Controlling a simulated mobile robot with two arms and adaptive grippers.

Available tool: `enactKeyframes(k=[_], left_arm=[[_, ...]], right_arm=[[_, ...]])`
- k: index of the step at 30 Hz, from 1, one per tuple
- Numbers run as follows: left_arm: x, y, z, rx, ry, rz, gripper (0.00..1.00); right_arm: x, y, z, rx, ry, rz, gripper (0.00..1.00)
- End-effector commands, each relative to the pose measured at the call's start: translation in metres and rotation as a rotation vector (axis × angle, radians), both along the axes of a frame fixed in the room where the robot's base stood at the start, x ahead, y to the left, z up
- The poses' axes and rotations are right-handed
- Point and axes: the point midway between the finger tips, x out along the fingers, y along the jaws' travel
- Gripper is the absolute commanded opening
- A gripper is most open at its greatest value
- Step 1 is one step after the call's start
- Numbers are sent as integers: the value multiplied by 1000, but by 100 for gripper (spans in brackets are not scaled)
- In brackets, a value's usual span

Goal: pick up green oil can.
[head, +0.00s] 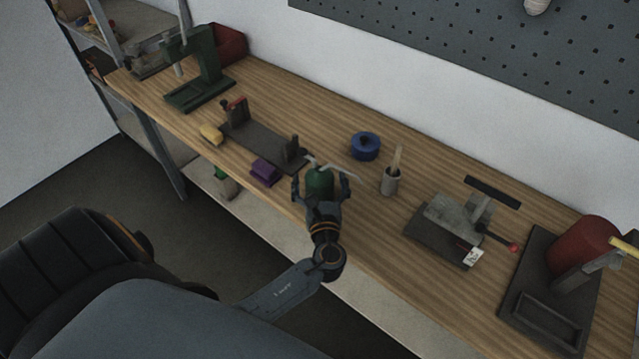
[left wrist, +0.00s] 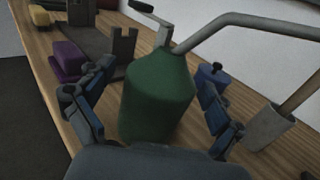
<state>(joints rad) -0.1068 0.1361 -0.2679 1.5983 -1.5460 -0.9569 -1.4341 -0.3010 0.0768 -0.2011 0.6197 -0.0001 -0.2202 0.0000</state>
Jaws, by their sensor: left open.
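The green oil can (head: 319,180) stands on the wooden workbench near its front edge. It has a thin bent spout and a lever on top. In the left wrist view the can (left wrist: 157,95) fills the middle, seemingly upright. My left gripper (head: 321,187) reaches in from the front with its fingers spread on either side of the can. In the left wrist view the open fingers (left wrist: 152,108) flank the can, with a visible gap on the right; contact on the left is unclear. The can's lower part is hidden by the gripper. My right gripper is not in view.
A purple block (head: 265,171) and a dark fixture (head: 262,146) lie left of the can. A blue round item (head: 366,146) and a grey cup with a brush (head: 390,181) stand right of it. A grey vise (head: 456,221) sits farther right.

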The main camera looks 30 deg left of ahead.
Motion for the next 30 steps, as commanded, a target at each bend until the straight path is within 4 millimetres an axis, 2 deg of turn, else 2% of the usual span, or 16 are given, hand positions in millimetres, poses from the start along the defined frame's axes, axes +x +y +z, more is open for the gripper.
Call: enactKeyframes(k=[1,2,11,23,26,29,30], left_arm=[[0,0,0,0,0,0,93],[0,0,0,0,0,0,87],[0,0,0,0,0,0,26],[0,0,7,1,-3,1,25],[0,0,16,-1,-6,2,25],[0,0,33,-2,-8,1,25],[-8,-2,40,-2,-4,0,25]], right_arm=[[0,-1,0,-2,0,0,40],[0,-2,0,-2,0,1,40],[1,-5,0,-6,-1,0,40],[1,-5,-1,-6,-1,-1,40],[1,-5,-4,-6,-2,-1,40],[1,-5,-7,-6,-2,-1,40],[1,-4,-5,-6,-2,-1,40]])
